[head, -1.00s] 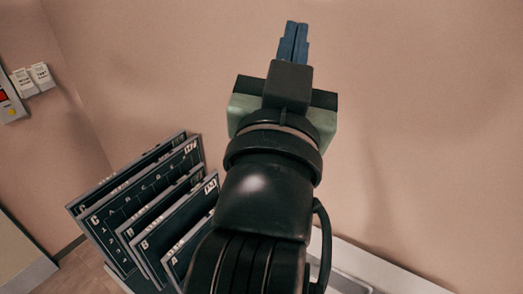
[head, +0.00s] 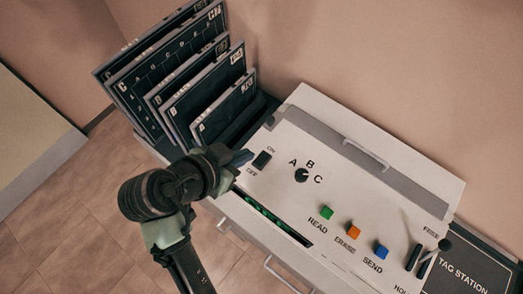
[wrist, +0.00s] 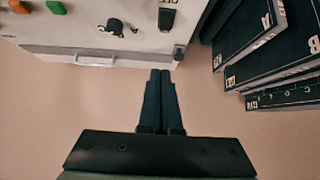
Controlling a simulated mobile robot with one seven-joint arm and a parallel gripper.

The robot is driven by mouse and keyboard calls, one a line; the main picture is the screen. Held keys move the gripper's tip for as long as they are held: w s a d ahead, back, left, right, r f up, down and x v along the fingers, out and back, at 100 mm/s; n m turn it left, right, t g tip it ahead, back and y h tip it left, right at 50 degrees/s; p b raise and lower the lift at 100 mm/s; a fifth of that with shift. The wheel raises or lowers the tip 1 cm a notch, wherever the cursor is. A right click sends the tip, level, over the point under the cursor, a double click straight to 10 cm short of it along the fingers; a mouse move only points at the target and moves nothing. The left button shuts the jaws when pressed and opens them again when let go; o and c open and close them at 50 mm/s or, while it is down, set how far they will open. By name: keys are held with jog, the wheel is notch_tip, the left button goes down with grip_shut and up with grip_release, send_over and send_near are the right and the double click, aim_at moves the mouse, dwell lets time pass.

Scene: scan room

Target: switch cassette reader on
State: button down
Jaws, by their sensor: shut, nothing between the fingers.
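The cassette reader (head: 330,150) is a white console against the wall. Its black rocker switch (head: 262,160), between the ON and OFF labels, sits near the panel's left end; I cannot tell which way it is tipped. The switch also shows in the wrist view (wrist: 167,19), at the top. My gripper (head: 246,157) is shut and empty, its blue fingertips just left of the switch in the head view. In the wrist view my gripper (wrist: 160,72) points towards the switch, with a visible gap in the picture. My wrist partly hides the console's left edge.
A black knob (head: 302,175) marked A, B, C is right of the switch. Green (head: 327,212), orange (head: 353,231) and blue (head: 381,251) buttons and a lever (head: 443,245) lie further right. Dark cassette panels (head: 170,80) stand in a rack behind.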

jog(key=p, duration=0.2)
send_over(264, 159)
jog(key=f, duration=0.6)
jog(key=shift+s+a+f, duration=0.1)
jog(key=shift+s+a, duration=0.05)
jog(key=shift+s, duration=0.15)
jog(key=f, duration=0.3)
jog(key=shift+w+f+p, duration=0.2)
jog(key=shift+w+p, duration=0.05)
jog(key=shift+p, duration=0.1)
jog(key=shift+f, duration=0.7)
jog(key=shift+d, duration=0.2)
jog(key=shift+w+p, duration=0.1)
jog(key=shift+p, duration=0.2)
jog(key=shift+f+g, duration=0.25)
jog(key=shift+g, duration=0.05)
